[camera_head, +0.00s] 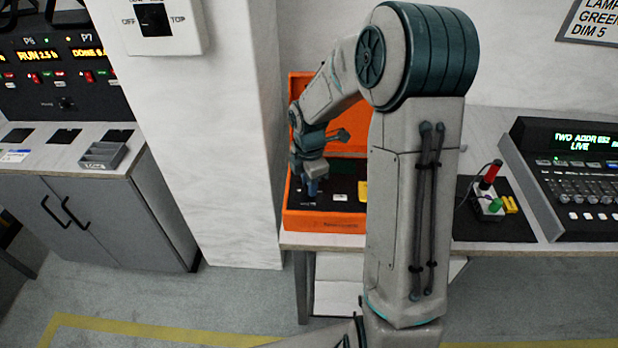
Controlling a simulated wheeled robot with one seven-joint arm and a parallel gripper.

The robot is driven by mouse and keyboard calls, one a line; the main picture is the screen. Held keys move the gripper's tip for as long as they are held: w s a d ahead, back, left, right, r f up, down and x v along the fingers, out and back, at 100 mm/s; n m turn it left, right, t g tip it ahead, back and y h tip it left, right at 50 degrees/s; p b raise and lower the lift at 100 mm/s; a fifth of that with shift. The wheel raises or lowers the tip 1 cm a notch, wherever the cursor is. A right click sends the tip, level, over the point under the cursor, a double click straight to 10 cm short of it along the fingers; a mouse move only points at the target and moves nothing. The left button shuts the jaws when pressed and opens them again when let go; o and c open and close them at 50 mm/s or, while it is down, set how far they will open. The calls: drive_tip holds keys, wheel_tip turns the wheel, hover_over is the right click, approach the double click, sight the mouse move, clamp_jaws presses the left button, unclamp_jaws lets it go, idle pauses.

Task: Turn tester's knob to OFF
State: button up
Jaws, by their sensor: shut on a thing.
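An orange case (323,222), which looks to be the tester, stands open at the left end of the bench, its lid raised at the back. Its dark panel carries a white piece (340,197) and a yellow piece (362,191). My gripper (311,188) points down over the left part of this panel, its fingertips at panel level. It is shut on what seems to be the tester's knob. The fingers hide the knob, so its pointer and setting cannot be read. My arm hides the right side of the case.
On the bench to the right are a dark mat (490,228) with a small red-topped device (489,195) and a control desk (575,180) with a lit display. A white pillar (215,140) stands close left of the case.

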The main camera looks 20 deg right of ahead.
drive_tip(key=n+p, duration=0.1)
drive_tip(key=n, duration=0.1)
drive_tip(key=n+p, duration=0.4)
drive_tip(key=shift+r, duration=0.25)
drive_tip(key=n+p, duration=0.3)
drive_tip(key=n, duration=0.1)
drive_tip(key=shift+f+n+p, duration=0.15)
drive_tip(key=shift+n+p, duration=0.7)
drive_tip(key=shift+n, duration=0.05)
drive_tip(key=o, duration=1)
drive_tip(key=shift+f, duration=0.1)
wheel_tip(320, 180, up, 14)
